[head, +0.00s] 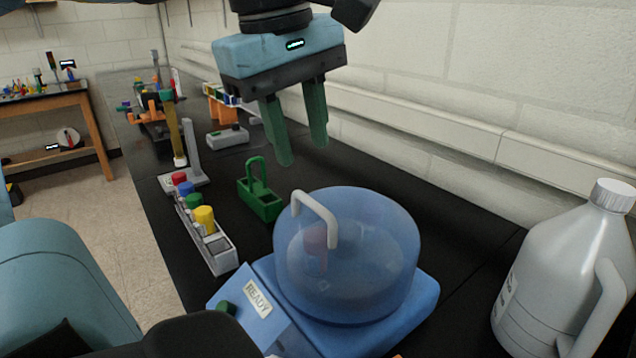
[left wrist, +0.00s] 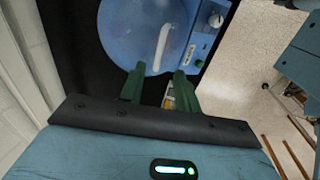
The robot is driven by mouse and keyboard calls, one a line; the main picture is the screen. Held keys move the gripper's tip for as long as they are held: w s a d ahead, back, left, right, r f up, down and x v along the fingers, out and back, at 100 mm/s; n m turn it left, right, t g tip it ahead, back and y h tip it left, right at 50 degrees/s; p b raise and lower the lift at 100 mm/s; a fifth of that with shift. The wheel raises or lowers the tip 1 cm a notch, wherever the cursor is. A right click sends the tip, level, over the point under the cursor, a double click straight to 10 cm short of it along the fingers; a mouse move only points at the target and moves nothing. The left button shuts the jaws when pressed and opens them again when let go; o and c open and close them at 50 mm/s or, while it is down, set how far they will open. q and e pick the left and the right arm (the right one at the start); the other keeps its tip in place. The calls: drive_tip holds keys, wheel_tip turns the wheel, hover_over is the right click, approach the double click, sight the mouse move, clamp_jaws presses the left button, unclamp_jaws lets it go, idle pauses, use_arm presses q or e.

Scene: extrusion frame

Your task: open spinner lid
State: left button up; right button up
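The spinner (head: 395,325) is a blue box with a READY label and a green button, standing on the black bench. Its lid (head: 375,235) is a translucent blue dome with a white arched handle (head: 318,208), and it sits down on the base. A reddish shape shows dimly through the lid. My left gripper (head: 302,154) is open and empty, above and behind the lid, fingers pointing down and clear of the handle. In the left wrist view the handle (left wrist: 162,48) lies beyond and between the open fingertips (left wrist: 159,70). My right gripper is not in view.
A white jug (head: 550,270) stands right of the spinner. A grey rack with coloured caps (head: 208,240) and a green holder (head: 262,200) stand to its left. More equipment lies farther along the bench. The wall (head: 480,80) runs close behind.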

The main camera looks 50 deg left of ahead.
sight(315, 204)
use_arm(q)
drive_tip(key=f, duration=0.2)
drive_tip(key=w+f, duration=0.1)
drive_tip(key=f, duration=0.4)
drive_tip(key=shift+w+d+f, duration=0.1)
drive_tip(key=shift+w+f, duration=0.1)
drive_tip(key=shift+f, duration=0.15)
clamp_jaws()
